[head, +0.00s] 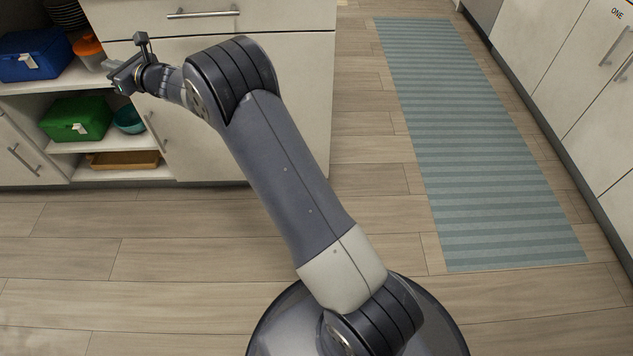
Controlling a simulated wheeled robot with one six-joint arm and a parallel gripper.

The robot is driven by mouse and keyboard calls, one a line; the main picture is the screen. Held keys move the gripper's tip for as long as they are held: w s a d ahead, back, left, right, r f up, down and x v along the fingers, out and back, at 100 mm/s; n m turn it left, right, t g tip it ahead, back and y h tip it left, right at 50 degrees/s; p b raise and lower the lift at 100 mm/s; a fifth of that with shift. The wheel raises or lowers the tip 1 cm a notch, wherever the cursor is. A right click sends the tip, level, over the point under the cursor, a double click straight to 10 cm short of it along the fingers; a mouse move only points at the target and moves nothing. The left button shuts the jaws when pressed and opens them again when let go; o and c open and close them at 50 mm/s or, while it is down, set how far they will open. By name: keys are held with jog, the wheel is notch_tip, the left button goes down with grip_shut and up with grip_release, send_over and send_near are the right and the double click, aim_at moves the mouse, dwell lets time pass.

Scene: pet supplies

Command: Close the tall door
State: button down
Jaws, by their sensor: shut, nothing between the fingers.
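A low cabinet stands open at the left of the head view, with its shelves (95,146) showing. A white door panel (22,158) with a bar handle is at the far left, its top edge slanting. Another white panel (200,150) with a bar handle (156,131) is right of the shelves, partly hidden by my arm. I cannot tell which panel is the tall door. My gripper (122,78) is shut and empty. It appears in front of the upper part of the open cabinet; I cannot tell whether it touches anything.
On the shelves are a blue box (36,54), a green box (76,118), a teal bowl (129,119), an orange container (88,47) and a brown tray (124,160). A striped rug (480,140) lies right, before white cabinets (585,95). The wooden floor (90,245) is clear.

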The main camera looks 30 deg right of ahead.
jog(key=shift+w+d, duration=0.3)
jog(key=shift+w, duration=0.65)
